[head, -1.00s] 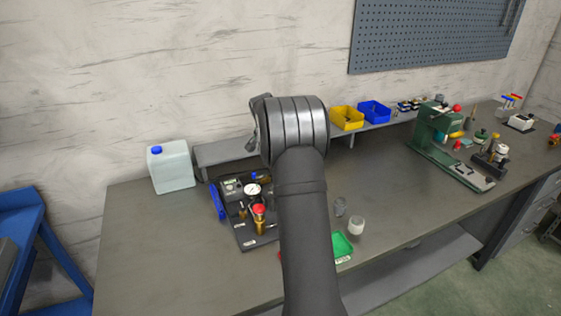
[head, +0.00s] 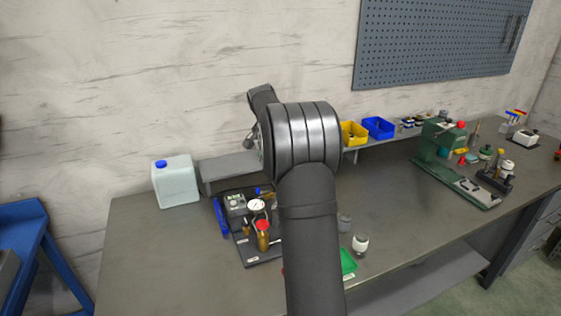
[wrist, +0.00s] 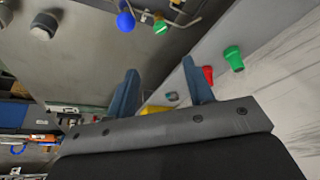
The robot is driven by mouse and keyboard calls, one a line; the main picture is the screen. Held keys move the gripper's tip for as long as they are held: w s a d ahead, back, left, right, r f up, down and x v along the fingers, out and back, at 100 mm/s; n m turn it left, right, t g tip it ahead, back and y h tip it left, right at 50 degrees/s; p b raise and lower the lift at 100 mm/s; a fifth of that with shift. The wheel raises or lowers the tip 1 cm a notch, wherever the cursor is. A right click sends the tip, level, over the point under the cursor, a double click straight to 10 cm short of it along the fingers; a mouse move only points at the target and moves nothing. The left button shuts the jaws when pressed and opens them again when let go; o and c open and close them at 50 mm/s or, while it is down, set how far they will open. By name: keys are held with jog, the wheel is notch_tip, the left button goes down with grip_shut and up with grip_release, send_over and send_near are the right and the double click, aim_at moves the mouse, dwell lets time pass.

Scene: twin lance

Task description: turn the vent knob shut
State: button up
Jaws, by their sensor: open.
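A dark panel (head: 262,252) on the bench holds a white-faced gauge (head: 257,205), a brass valve with a red top (head: 263,228) and a small blue part (head: 264,192). I cannot tell which part is the vent knob. My arm hides the right side of the panel in the head view. My gripper (wrist: 161,88) shows in the wrist view, with its two blue-grey fingers apart and nothing between them. The wrist view also shows a blue knob-like part (wrist: 125,20) near the top, well away from the fingers.
A white jug with a blue cap (head: 175,182) stands left of the panel. A grey shelf (head: 226,170) runs behind it, with yellow (head: 353,133) and blue bins (head: 378,127). A green press (head: 440,150) stands at right. The bench's left front is clear.

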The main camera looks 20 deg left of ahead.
jog(key=w+d+n+g+y, duration=0.2)
jog(key=w+d+n+y, duration=0.35)
jog(key=n, duration=0.75)
jog(key=shift+h, duration=0.55)
jog(key=x, duration=0.5)
jog(key=s+d+x, duration=0.1)
jog(key=x, duration=0.5)
jog(key=f+x, duration=0.1)
jog(key=x, duration=0.4)
jog(key=shift+s+d+f, duration=0.15)
jog(key=shift+s+d, duration=0.05)
jog(key=shift+s, duration=0.2)
jog(key=c, duration=1)
